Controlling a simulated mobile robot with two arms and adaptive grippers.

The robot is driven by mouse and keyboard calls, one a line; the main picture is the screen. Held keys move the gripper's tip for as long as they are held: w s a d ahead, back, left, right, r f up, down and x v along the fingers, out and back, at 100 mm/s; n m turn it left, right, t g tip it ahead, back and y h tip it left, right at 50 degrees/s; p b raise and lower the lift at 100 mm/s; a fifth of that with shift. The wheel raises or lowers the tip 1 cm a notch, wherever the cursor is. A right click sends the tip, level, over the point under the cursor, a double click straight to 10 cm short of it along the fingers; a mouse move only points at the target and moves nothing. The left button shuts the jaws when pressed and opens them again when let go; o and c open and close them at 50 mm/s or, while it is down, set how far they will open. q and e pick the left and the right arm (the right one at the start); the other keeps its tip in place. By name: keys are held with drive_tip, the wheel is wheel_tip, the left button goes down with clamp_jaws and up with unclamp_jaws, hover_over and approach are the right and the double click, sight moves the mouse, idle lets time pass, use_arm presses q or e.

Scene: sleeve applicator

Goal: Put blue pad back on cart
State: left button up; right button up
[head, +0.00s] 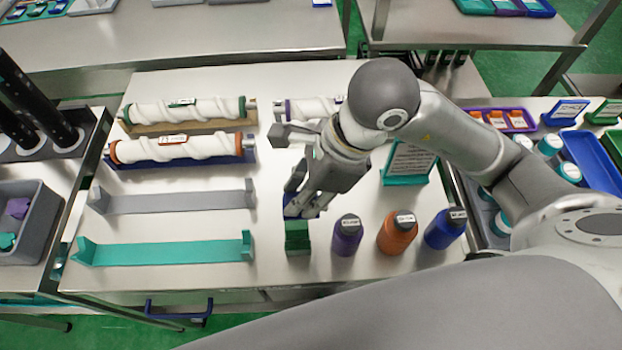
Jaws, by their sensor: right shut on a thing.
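My right gripper (306,208) points down over the middle of the steel-topped cart (200,275). It is shut on a small blue thing, which looks like the blue pad (291,212). Most of the pad is hidden by the fingers, and I cannot tell whether it touches the cart top. A green block (297,238) stands just in front of the gripper, toward the near edge. My left gripper is not in view.
Purple (346,237), orange (397,234) and blue (446,230) bottles stand right of the green block. White rollers (178,149) lie on holders at the back left. Grey (175,203) and teal (165,251) holders are empty. A teal-based sign (407,165) stands behind the bottles.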

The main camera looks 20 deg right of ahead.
drive_tip(key=w+d+f+p, duration=0.1)
drive_tip(key=w+f, duration=0.2)
drive_tip(key=w, duration=0.1)
drive_tip(key=w+d+f+p, duration=0.1)
drive_tip(key=w+d+f, duration=0.1)
drive_tip(key=w+f, duration=0.1)
drive_tip(key=w+d+f+p, duration=0.1)
drive_tip(key=w+f+p, duration=0.1)
drive_tip(key=w, duration=0.3)
drive_tip(key=shift+d+f, duration=0.25)
drive_tip(key=shift+f, duration=0.15)
drive_tip(key=shift+w+d+f, duration=0.15)
drive_tip(key=shift+w+f, duration=0.25)
wheel_tip(320, 180, down, 2)
drive_tip(key=shift+f+p, duration=0.1)
drive_tip(key=shift+p, duration=0.75)
drive_tip(key=shift+f, duration=0.65)
drive_tip(key=o, duration=0.9)
drive_tip(key=shift+r, duration=0.1)
